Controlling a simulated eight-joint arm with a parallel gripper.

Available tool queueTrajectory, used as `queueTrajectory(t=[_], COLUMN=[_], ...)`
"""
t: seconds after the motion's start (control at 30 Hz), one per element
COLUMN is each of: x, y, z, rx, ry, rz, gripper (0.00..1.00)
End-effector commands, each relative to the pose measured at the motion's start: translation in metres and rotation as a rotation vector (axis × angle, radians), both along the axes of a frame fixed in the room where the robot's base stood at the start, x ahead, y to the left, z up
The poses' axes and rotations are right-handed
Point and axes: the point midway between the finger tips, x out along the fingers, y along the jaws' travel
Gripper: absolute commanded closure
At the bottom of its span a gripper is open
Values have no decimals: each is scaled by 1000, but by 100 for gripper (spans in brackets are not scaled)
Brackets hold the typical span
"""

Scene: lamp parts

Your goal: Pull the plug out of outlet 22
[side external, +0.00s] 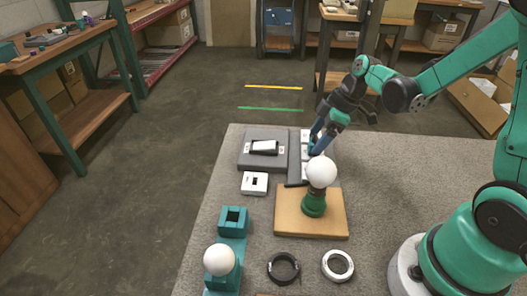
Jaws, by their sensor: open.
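A grey strip with white outlet plates (305,136) lies at the back of the grey table. The outlet numbers are too small to read, so I cannot tell which is outlet 22. My gripper (315,147) points down over the right side of this strip, open, with its blue-tipped fingers close to the white plates. I cannot make out a plug; it may be hidden behind the fingers or the white bulb. I cannot tell whether the fingertips touch anything.
A white bulb (321,171) on a green lamp base (314,204) stands on a wooden board (337,226), just in front of my gripper. A grey plate (247,159) lies left. A black coil (283,268) and white coil (337,265) lie in front.

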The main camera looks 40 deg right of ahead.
Motion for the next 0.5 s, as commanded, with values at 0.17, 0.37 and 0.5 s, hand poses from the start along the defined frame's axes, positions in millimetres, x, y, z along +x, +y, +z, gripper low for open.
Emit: queueTrajectory(t=[0.17, 0.37, 0.5], x=[4, 5, 5], y=[5, 6, 6], z=[-14, -19, -19], rx=[0, -1, 0], ry=[0, -1, 0], rz=[1, 0, -1], gripper=[21, 21, 21])
